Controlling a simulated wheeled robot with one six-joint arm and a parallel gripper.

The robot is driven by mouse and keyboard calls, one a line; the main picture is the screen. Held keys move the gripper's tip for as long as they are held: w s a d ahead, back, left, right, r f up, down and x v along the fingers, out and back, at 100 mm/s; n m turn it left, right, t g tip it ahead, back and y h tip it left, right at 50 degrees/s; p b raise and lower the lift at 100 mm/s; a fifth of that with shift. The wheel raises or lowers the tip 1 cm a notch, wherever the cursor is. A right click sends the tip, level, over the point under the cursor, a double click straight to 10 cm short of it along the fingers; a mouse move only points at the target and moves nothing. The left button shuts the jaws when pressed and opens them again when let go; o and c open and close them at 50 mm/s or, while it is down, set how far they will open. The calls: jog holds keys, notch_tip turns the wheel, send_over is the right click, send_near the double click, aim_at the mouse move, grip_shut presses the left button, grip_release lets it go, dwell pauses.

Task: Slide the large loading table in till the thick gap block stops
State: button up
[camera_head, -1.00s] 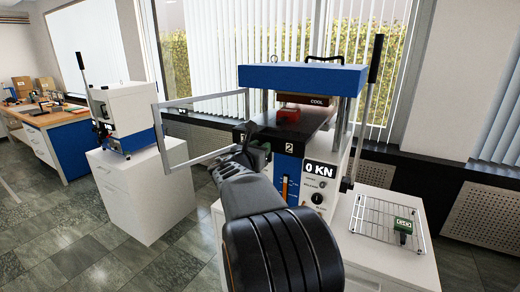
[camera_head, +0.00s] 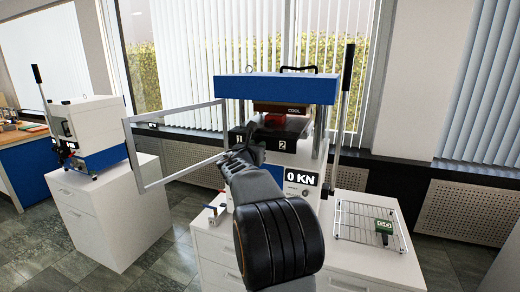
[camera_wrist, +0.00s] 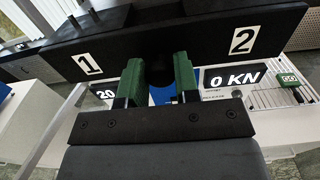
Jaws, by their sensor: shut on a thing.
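The large loading table (camera_head: 262,141) is a black plate with a front face marked 1 and 2, partly inside the blue-topped press. Its front also shows in the wrist view (camera_wrist: 205,42). A red block (camera_head: 275,121) lies on it under the COOL platen. My gripper (camera_wrist: 158,75) is at the middle of the front face, between the two numbers. Its green-padded fingers are shut on a dark handle there, mostly hidden. In the head view my gripper (camera_head: 240,157) is small and partly hidden by my arm. I cannot tell which piece is the thick gap block.
A wire rack (camera_head: 350,222) with a green block (camera_head: 384,227) lies on the white cabinet at right. An open grey frame (camera_head: 135,165) juts out left of the press (camera_head: 275,88). A smaller white machine (camera_head: 90,130) stands on a cabinet at left. The display reads 0 KN.

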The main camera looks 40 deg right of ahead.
jog(key=o, duration=0.8)
jog(key=shift+a, duration=0.1)
jog(key=b+v, duration=0.2)
jog(key=v, duration=1.1)
jog(key=shift+s+a+b, duration=0.25)
jog(key=shift+a+b, duration=0.05)
jog(key=shift+b, duration=0.1)
